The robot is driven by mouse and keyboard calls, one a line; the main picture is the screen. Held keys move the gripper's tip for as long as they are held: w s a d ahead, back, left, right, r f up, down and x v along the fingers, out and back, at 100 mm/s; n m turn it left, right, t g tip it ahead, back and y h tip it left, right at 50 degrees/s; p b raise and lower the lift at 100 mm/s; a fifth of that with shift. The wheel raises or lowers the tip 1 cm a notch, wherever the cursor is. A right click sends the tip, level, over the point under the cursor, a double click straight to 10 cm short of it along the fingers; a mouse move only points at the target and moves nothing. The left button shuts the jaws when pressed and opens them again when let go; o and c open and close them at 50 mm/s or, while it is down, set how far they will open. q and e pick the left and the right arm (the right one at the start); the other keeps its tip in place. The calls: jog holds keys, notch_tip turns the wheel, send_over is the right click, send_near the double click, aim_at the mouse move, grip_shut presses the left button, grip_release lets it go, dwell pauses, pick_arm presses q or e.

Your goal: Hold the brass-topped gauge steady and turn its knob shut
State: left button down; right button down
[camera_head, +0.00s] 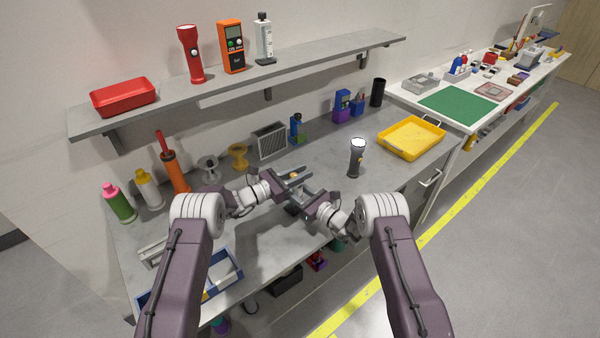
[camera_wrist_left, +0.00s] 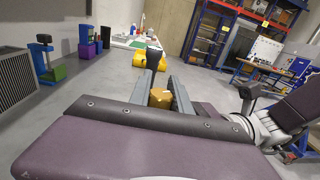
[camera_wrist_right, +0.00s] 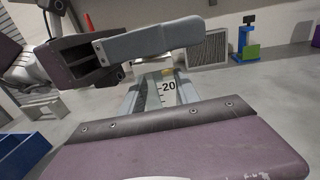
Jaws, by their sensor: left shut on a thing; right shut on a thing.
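The gauge is mostly hidden between my two grippers over the bench. Its brass top (camera_head: 294,176) shows as a small spot in the head view. My left gripper (camera_head: 296,177) is shut on this brass part, which shows as a brass block (camera_wrist_left: 160,98) between its fingers in the left wrist view. My right gripper (camera_head: 297,204) is shut on the gauge body lower down. In the right wrist view the pale gauge body (camera_wrist_right: 167,88) carries a scale marked 20, and the left gripper (camera_wrist_right: 165,40) crosses above it. I cannot tell how far the knob is turned.
A dark flashlight (camera_head: 356,158) stands to the right, near a yellow tray (camera_head: 411,138). A grey vented box (camera_head: 269,141) and brass-coloured spool (camera_head: 238,157) stand behind. A blue-rimmed tray (camera_head: 232,258) lies at the front left. The shelf (camera_head: 290,75) runs above the bench.

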pick_arm(q)
jog(key=shift+s+d+r+m+g+h, duration=0.1)
jog(key=shift+m+g+h, duration=0.5)
jog(key=shift+g, duration=0.3)
jog(key=shift+s+d+m+g+h, duration=0.1)
jog(key=shift+m+g+h, duration=0.3)
jog(key=shift+m+g, duration=0.4)
jog(key=shift+g, duration=0.3)
jog(key=shift+s+a+m+g, duration=0.15)
jog(key=shift+m+g, duration=0.15)
jog(key=shift+g, duration=0.2)
jog(key=c, duration=1.2)
grip_release()
jog(key=shift+s, duration=0.1)
jog(key=v, duration=1.2)
